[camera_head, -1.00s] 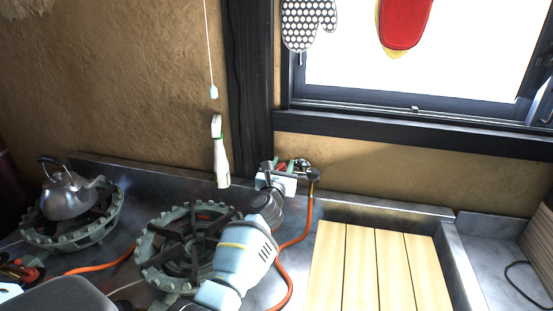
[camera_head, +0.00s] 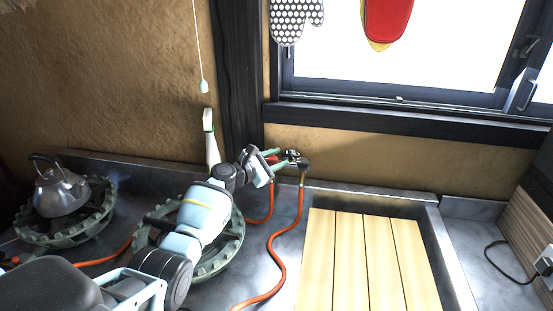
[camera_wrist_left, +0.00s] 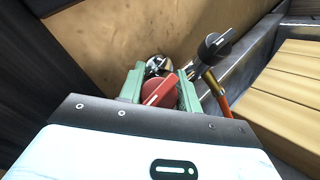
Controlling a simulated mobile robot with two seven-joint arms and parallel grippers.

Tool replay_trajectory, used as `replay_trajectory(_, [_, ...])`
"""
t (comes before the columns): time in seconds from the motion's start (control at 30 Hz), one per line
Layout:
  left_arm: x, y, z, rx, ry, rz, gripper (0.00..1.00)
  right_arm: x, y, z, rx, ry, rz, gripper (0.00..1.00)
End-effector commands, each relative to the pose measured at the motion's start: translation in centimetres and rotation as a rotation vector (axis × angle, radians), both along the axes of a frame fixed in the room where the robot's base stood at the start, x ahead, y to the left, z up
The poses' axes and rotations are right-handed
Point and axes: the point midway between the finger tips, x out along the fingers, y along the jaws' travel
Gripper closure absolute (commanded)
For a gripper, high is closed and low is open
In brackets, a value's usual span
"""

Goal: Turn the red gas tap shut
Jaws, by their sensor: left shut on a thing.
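The red gas tap (camera_wrist_left: 158,91) shows between the fingers of my left gripper in the left wrist view, with a pale line along its handle. It sits on a metal fitting with a second, black-handled tap (camera_wrist_left: 214,46) to its right. My left gripper (camera_head: 278,159) is at the fitting in the head view, its green fingers shut on the red tap's handle. In the head view only a little red (camera_head: 271,158) shows at the fingers. My right gripper is not in view.
Orange hoses (camera_head: 284,262) run down from the taps. A slatted wooden board (camera_head: 352,250) lies to the right. Gas burners, one under a kettle (camera_head: 60,190), are at left. A wall and dark post stand behind.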

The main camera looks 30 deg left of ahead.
Motion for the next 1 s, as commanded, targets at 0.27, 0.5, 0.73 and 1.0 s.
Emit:
replay_trajectory(0.27, [0.02, 0.01, 0.08, 0.068, 0.013, -0.08, 0.89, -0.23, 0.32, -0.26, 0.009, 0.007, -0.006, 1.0])
replay_trajectory(0.5, [0.01, -0.07, 0.22, 0.088, 0.016, -0.103, 0.89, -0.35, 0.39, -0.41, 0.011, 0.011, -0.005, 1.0])
replay_trajectory(0.73, [0.01, -0.1, 0.29, 0.089, 0.015, -0.104, 0.89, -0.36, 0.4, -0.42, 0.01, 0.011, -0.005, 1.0])
replay_trajectory(1.0, [-0.01, -0.13, 0.23, 0.087, 0.016, -0.105, 0.45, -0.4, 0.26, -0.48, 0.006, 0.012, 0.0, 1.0])
